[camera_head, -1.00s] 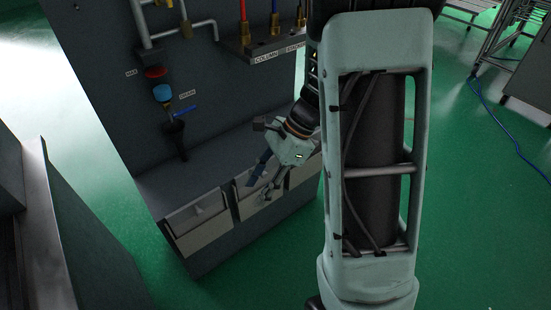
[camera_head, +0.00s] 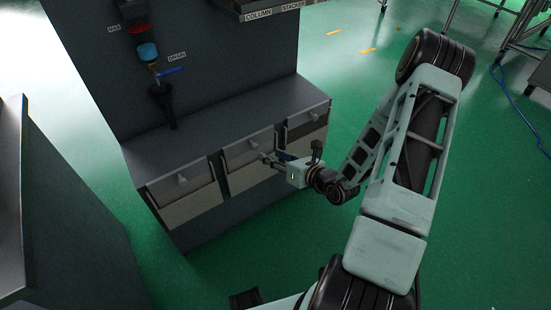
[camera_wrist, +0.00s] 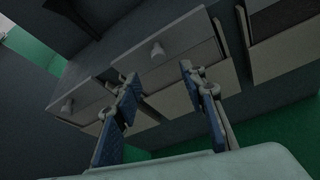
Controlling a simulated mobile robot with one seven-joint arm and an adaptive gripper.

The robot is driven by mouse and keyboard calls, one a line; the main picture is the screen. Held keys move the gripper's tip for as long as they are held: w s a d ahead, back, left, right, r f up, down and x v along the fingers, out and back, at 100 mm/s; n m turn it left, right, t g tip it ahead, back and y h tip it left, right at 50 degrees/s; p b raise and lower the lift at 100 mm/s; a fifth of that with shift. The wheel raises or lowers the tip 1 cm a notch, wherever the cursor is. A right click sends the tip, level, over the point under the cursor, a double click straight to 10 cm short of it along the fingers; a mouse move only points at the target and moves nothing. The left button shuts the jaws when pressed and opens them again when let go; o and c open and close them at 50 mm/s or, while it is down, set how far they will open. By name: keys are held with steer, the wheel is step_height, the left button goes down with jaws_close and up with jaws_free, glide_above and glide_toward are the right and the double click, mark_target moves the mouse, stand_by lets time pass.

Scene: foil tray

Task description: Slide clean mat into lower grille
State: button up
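My gripper (camera_head: 266,158) is at the front of a dark cabinet, by the middle drawer (camera_head: 247,150). In the wrist view its two blue-padded fingers (camera_wrist: 159,75) are apart with nothing held between them. The middle drawer's round knob (camera_wrist: 157,50) shows beyond the gap between the fingertips; I cannot tell that they touch it. The knob also shows in the head view (camera_head: 253,144). No clean mat can be made out in either view. No grille is clearly recognisable; plain lighter panels (camera_head: 192,208) lie below the drawers.
A left drawer (camera_head: 180,186) and a right drawer (camera_head: 308,118) flank the middle one. A grey block (camera_head: 60,220) stands at left.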

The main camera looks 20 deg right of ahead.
mark_target(256, 148)
steer(key=b+x, duration=0.2)
steer(key=x, duration=0.8)
steer(key=shift+a+b, duration=0.15)
steer(key=shift+b, duration=0.15)
jaws_close()
steer(key=shift+r, duration=0.1)
step_height(256, 148, up, 25)
steer(key=p, duration=2)
stand_by(1.0)
